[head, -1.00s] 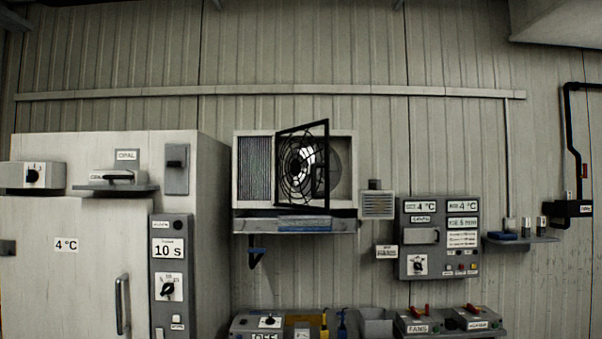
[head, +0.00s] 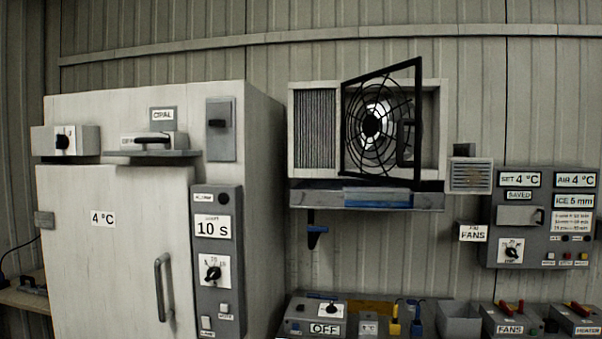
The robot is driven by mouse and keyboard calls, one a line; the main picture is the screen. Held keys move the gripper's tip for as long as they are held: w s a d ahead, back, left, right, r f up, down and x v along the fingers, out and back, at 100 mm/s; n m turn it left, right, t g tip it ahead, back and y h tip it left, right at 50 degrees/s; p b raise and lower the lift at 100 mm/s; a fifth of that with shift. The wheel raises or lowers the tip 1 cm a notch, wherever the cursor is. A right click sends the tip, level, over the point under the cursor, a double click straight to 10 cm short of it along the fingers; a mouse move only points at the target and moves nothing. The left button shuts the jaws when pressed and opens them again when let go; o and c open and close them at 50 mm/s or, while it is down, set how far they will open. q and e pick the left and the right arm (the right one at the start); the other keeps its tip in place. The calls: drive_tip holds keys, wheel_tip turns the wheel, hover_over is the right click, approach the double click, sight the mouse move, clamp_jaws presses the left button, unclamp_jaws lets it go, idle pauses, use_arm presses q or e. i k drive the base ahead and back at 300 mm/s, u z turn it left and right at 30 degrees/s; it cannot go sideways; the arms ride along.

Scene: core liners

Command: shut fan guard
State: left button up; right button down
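The fan guard (head: 382,128) is a black wire grille in a square black frame on the wall-mounted cooler unit (head: 304,185). It stands swung out at an angle from the unit's front. Its left edge is near the middle of the unit, and its right edge stands out toward me. A dark handle-like bar shows near its right side. Behind it the light fan and the open bay (head: 432,140) show in part. Neither of my grippers is in the head view.
A tray (head: 420,202) runs under the cooler. The tall white cabinet (head: 110,250) with a handle stands left. A control panel (head: 543,220) hangs right. The space before the guard looks clear.

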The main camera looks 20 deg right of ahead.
sight(371, 123)
drive_tip(key=z, duration=0.1)
drive_tip(key=i, duration=1.4)
drive_tip(key=z, duration=0.75)
